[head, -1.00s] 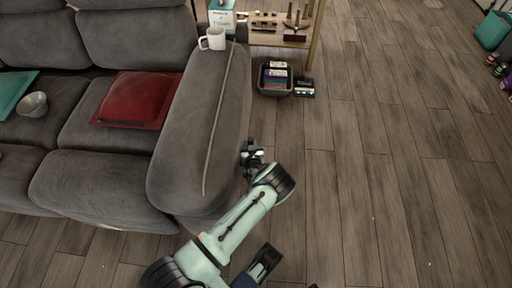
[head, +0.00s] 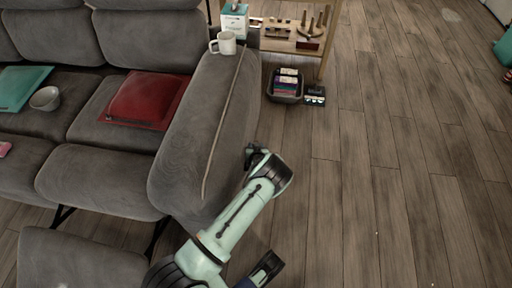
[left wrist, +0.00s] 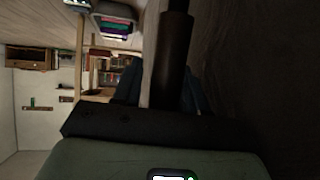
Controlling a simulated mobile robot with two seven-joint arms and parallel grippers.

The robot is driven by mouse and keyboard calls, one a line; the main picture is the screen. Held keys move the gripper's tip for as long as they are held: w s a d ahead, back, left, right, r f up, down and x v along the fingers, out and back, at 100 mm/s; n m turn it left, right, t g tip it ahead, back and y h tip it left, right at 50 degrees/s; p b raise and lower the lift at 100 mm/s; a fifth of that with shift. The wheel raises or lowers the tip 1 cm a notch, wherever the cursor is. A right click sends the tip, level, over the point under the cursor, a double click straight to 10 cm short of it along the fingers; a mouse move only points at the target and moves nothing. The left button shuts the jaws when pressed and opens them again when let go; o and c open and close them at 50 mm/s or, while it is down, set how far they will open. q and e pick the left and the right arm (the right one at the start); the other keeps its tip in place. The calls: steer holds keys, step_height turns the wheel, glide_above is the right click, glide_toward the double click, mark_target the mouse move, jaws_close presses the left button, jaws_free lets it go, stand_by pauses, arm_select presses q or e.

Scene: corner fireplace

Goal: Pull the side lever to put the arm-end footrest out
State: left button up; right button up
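The grey sofa's arm-end footrest (head: 80,258) stands out in front of the end seat, at the lower left of the head view, with dark linkage bars showing between them. The sofa's right armrest (head: 205,130) is beside my left arm. My left gripper (head: 253,153) is low at the outer side of this armrest; its fingertips are small and dark there. The side lever cannot be made out in the head view. In the left wrist view a dark upright bar crosses the middle; I cannot tell whether it is lever or finger. A dark part at the bottom may be my right gripper.
A white mug (head: 226,43) stands on the armrest's far end. A red cushion (head: 144,99) and a bowl (head: 45,98) are on the seats. A wooden shelf (head: 322,60), a basket (head: 285,88) and a small dark box (head: 315,95) are behind. The floor to the right is clear.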

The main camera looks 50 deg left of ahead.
arm_select(q)
steer(key=shift+o, duration=0.5)
steer(key=shift+d, duration=0.1)
steer(key=p+v, duration=0.4)
steer(key=v, duration=0.9)
steer(key=shift+d+r+p, duration=0.15)
steer(key=shift+r+p, duration=0.05)
steer(key=shift+p, duration=0.15)
arm_select(e)
step_height(320, 180, up, 7)
steer(key=w+a, duration=0.1)
steer(key=a, duration=0.1)
steer(key=shift+a+t, duration=0.3)
arm_select(q)
steer(key=shift+s, duration=0.1)
arm_select(e)
steer(key=shift+w+f, duration=0.1)
